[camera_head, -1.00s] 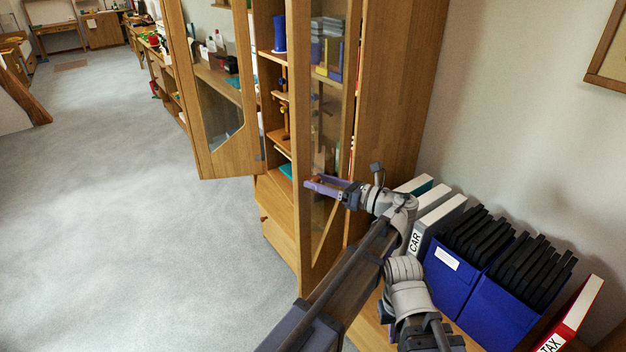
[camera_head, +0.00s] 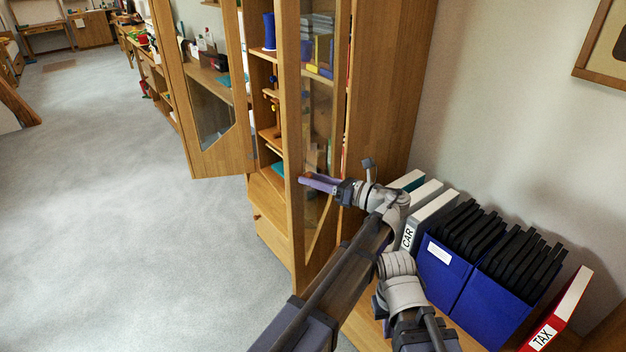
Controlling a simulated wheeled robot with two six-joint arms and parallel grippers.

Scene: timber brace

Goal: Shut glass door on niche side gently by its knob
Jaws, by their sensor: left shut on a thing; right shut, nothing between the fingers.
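The near glass door (camera_head: 316,115), wood-framed with a clear pane, stands open at the right end of the tall wooden cabinet (camera_head: 385,90). My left gripper (camera_head: 308,180) is shut at this door's outer frame edge. A small reddish-brown bit, likely the knob, shows at its fingertips; the fingers hide most of it. A second glass door (camera_head: 213,110) stands open farther back, apart from my gripper. The near door's lower part is partly hidden by my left arm. My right arm shows at the bottom right, but its gripper cannot be made out.
Cabinet shelves (camera_head: 267,133) hold small items between the doors. Right of my arms, a low surface holds grey binders (camera_head: 425,212), blue file boxes (camera_head: 447,272) and a red TAX binder (camera_head: 560,312), close to the arms. The grey floor (camera_head: 130,240) on the left is clear.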

